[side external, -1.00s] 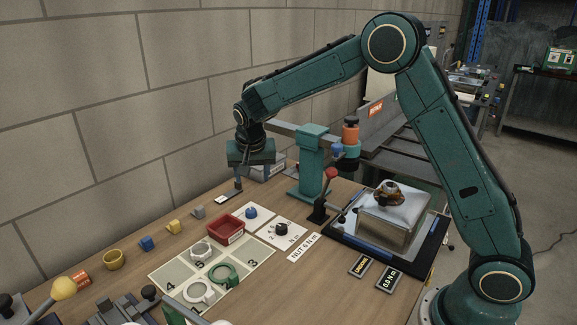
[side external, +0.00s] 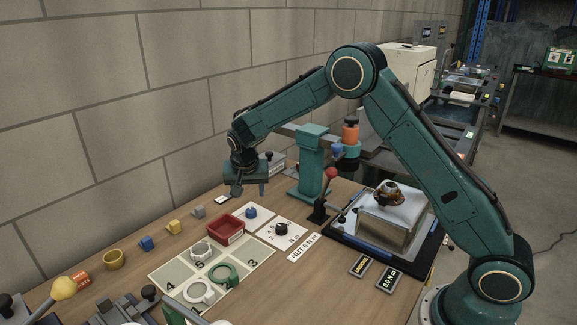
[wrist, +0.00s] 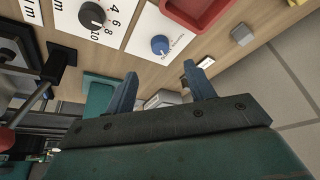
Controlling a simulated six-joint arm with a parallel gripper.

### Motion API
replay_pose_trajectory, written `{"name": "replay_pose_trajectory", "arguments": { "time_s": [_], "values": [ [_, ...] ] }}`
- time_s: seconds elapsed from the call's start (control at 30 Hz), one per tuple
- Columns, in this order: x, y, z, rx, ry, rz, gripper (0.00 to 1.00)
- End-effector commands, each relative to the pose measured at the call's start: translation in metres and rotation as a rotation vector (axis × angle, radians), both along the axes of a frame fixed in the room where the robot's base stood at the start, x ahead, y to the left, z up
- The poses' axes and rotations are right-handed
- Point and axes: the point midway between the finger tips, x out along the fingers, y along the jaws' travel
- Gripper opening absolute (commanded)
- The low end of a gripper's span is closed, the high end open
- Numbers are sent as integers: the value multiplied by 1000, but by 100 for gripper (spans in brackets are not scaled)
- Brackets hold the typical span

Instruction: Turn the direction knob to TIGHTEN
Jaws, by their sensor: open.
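The direction knob, a small blue knob (side external: 251,212), stands on a white card beside the red tray. In the wrist view the blue knob (wrist: 160,45) is ahead of the fingers, with small print beside it that I cannot read. My gripper (side external: 249,192) is open and empty, low over the table behind the knob and apart from it. In the wrist view its two fingers (wrist: 162,77) are spread, with nothing between them. A small dark display (side external: 360,266) at the front appears to read LOOSEN.
A black numbered knob (side external: 281,229) sits on the neighbouring card. A red tray (side external: 226,230) is left of the blue knob. A red-topped lever (side external: 330,175) and green post (side external: 311,160) stand to the right. A small grey block (side external: 199,212) is to the left.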

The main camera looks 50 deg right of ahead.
Motion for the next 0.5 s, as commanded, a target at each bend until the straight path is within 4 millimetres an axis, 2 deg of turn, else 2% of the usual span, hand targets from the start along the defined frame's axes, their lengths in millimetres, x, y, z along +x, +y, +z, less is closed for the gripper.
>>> {"name": "replay_pose_trajectory", "arguments": {
  "time_s": [0.5],
  "values": [
    [20, -22, -72, 1, 2, 0, 54]
  ]
}}
